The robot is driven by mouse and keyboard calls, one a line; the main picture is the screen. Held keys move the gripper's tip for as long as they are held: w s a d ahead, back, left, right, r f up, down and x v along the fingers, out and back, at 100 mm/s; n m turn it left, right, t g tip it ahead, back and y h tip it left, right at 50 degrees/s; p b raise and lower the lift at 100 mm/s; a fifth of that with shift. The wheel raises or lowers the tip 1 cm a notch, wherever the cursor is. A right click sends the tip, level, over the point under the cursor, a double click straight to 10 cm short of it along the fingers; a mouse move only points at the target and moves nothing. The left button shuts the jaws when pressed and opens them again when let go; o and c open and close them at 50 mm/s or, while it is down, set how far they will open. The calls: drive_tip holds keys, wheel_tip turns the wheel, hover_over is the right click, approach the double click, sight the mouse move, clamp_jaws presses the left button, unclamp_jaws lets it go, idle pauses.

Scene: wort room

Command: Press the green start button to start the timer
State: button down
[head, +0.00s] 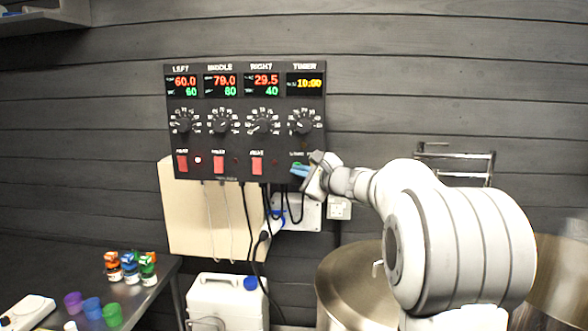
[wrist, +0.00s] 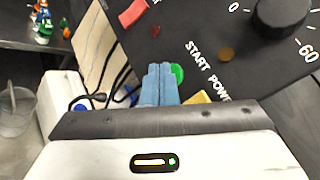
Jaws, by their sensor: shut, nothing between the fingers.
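The dark control panel (head: 245,145) hangs on the wall, with displays, knobs and red switches. Its timer display (head: 305,84) at the right reads 10:00 in yellow. In the wrist view the round green start button (wrist: 178,73) sits on the panel below the START label, partly hidden behind my fingertips. My gripper (wrist: 160,70) is shut and empty, its blue fingers pointing at the panel just left of the button's visible part. I cannot tell whether they touch it. In the head view my gripper (head: 297,170) is at the panel's lower right corner and covers most of the button area.
A yellow button (wrist: 197,98) is close to the right of my fingers, partly hidden. Black cables (head: 250,225) hang below the panel. A white canister (head: 226,300) stands beneath, and a metal vessel (head: 345,290) stands below my arm. Small bottles (head: 130,268) stand on the left table.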

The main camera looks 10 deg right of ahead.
drive_tip(key=shift+w+d, duration=0.1)
drive_tip(key=shift+w, duration=0.25)
idle(0.3)
drive_tip(key=shift+s, duration=0.1)
drive_tip(key=shift+s+a+b, duration=0.25)
drive_tip(key=shift+s+b, duration=0.4)
drive_tip(key=shift+b, duration=0.05)
drive_tip(key=s+b, duration=0.1)
drive_tip(key=s+a+b, duration=0.1)
drive_tip(key=s, duration=0.2)
drive_tip(key=shift+s+a+b, duration=0.3)
drive_tip(key=shift+s+b, duration=0.1)
idle(0.6)
